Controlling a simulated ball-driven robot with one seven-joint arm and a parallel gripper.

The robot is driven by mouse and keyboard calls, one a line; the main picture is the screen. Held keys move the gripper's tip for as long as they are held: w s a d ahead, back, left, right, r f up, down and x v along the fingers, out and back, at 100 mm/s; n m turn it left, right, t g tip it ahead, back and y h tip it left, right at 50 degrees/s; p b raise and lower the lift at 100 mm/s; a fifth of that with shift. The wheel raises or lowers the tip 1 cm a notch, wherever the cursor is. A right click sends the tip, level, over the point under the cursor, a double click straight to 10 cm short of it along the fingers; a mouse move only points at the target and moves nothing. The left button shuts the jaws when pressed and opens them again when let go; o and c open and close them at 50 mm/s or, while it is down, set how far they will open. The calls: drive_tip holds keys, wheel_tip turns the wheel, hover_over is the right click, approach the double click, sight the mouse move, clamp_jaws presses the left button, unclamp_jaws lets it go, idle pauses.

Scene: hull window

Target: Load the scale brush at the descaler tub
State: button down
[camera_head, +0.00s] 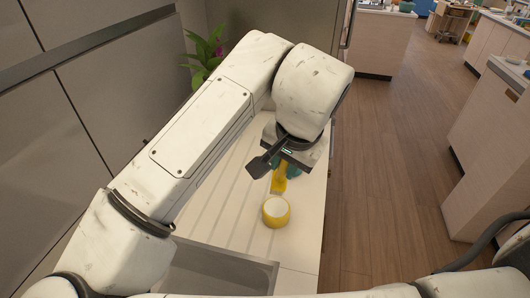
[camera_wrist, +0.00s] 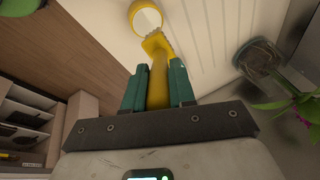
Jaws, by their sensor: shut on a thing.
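The descaler tub (camera_head: 276,214) is a small round yellow tub with a white inside. It stands upright on the pale ribbed worktop and also shows at the top of the wrist view (camera_wrist: 146,20). My gripper (camera_wrist: 157,76) has green fingers shut on the yellow handle of the scale brush (camera_wrist: 157,86). The brush (camera_head: 280,183) points towards the tub, its head close beside the tub's rim. I cannot tell whether they touch. In the head view my gripper (camera_head: 285,168) is over the worktop just behind the tub, partly hidden by my wrist.
The worktop (camera_head: 235,212) has long grooves and a sink (camera_head: 215,270) at its near end. A potted plant with a pink flower (camera_head: 207,54) stands at the far left, also in the wrist view (camera_wrist: 272,97). Tall cabinets (camera_head: 95,105) line the left. Wooden floor (camera_head: 385,170) is clear to the right.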

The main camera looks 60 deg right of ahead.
sight(283, 189)
drive_tip(key=shift+w+f+b, duration=0.1)
drive_tip(key=shift+f+b, duration=0.9)
drive_tip(key=shift+f, duration=0.1)
drive_tip(key=shift+f+b, duration=1.65)
drive_tip(key=shift+f, duration=0.2)
drive_tip(key=shift+f+b, duration=0.35)
drive_tip(key=shift+f, duration=0.25)
drive_tip(key=shift+r, duration=0.1)
wheel_tip(283, 189, up, 7)
drive_tip(key=p, duration=0.6)
idle(1.1)
